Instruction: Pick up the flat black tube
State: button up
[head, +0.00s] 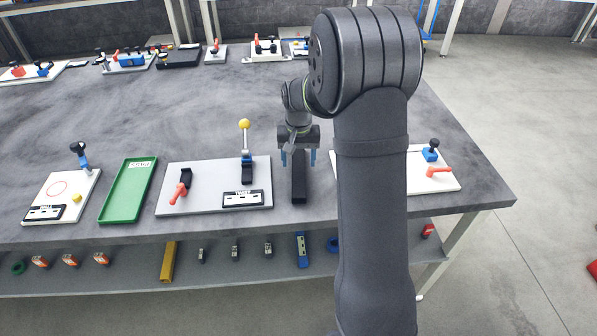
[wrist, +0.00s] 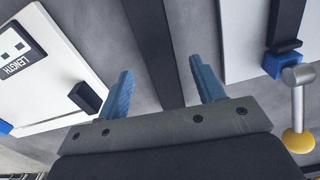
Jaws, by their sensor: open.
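The flat black tube (head: 299,185) lies on the grey table between two pale fixture boards, its long side running away from the front edge. My gripper (head: 298,160) is over the tube's far part, pointing down, with its blue fingers apart on either side of it. In the wrist view the tube (wrist: 150,35) runs between the two open fingertips (wrist: 161,74), a gap showing on each side. Nothing is held. My gripper's body hides the tube's far end, and I cannot tell how high the fingertips are above the table.
A pale board (head: 215,202) with a yellow-knobbed lever (head: 245,140) standing up is close left of the tube. Another pale board (head: 420,184) is to the right, partly behind my arm. A green tray (head: 122,205) is farther left. The table's middle is clear.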

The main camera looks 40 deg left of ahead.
aim_at(298, 168)
jog(key=shift+f, duration=1.5)
grip_shut()
jog(key=shift+r, duration=0.2)
